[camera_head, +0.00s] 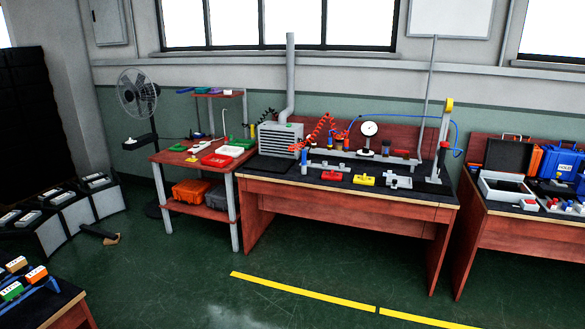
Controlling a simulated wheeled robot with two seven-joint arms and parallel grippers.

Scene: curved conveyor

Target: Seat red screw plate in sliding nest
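A small red piece (332,176) lies on the dark top of the middle workbench (345,197), near its front edge. It looks like the red screw plate, but its details are too small to tell. A yellow piece (364,181) lies to its right. Further right is a light grey fixture (398,182), which may be the sliding nest; I cannot tell for sure. The red piece and the grey fixture are apart, with the yellow piece between them. Neither of my grippers is in view.
A red side table (163,157) with trays and an orange case (193,192) stands left of the bench. Another bench (520,215) with cases is at right. A fan (137,93) stands behind. Green floor (300,255) before the bench is clear, with a yellow line (300,290).

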